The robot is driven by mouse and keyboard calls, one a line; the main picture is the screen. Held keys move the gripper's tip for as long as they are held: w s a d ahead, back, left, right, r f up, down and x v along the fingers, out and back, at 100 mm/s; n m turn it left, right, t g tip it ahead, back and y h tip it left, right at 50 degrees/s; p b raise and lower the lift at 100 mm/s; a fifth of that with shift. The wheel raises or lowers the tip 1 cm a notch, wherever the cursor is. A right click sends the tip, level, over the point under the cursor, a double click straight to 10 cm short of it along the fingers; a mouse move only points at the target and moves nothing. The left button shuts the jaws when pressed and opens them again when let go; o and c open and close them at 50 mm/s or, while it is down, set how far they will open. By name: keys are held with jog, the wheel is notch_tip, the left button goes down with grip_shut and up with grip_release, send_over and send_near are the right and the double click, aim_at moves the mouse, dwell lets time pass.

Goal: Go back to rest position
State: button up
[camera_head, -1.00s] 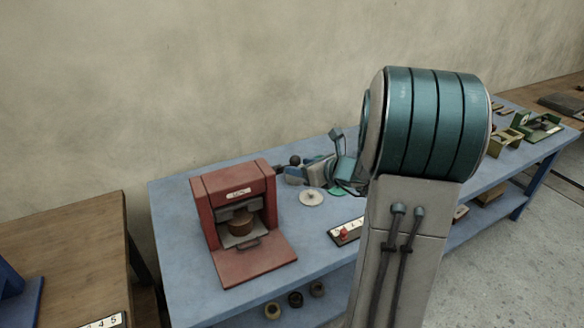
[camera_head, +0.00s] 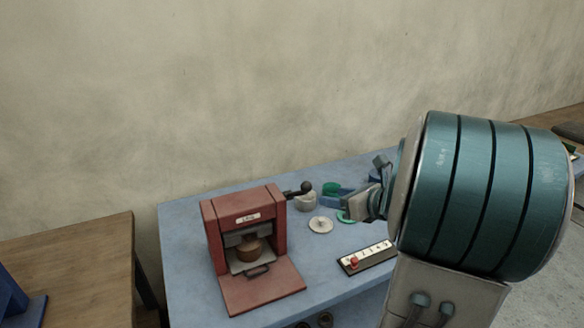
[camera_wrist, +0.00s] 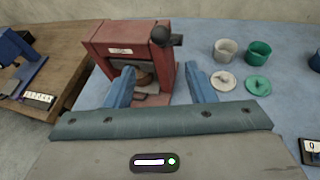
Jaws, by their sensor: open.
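My gripper (camera_wrist: 159,68) is open and empty in the wrist view, its two blue fingers apart. The red press (camera_wrist: 128,45) shows beyond and between the fingers, and I cannot tell the exact gap. In the head view my gripper (camera_head: 340,197) is right of the red press (camera_head: 243,240), above the blue table (camera_head: 185,290), partly hidden by my arm. A brown round piece (camera_head: 248,249) sits inside the press. The black-knobbed lever (camera_head: 302,189) sticks out at the press's right.
A white pot (camera_wrist: 227,48), a green pot (camera_wrist: 259,52), a white lid (camera_wrist: 225,81) and a green lid (camera_wrist: 257,84) lie right of the press. A numbered strip (camera_head: 366,257) with a red knob is near the front. A wooden table (camera_head: 70,260) stands left.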

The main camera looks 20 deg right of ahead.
jog(key=s+a+f+n+g+y, duration=0.1)
jog(key=s+a+n+g, duration=0.3)
jog(key=a+n, duration=0.35)
jog(key=s+a+f+n+g, duration=0.1)
jog(key=s+a+n+g, duration=0.25)
jog(key=a+n, duration=0.4)
jog(key=s+a+n+g+h, duration=0.1)
jog(key=s+n+h, duration=0.5)
jog(key=n, duration=1.1)
jog(key=s+a, duration=0.1)
jog(key=s, duration=0.3)
jog(key=shift+s+a+f+n, duration=0.15)
jog(key=shift+s+f+n, duration=0.1)
jog(key=shift+s+n, duration=0.15)
jog(key=shift+g, duration=0.25)
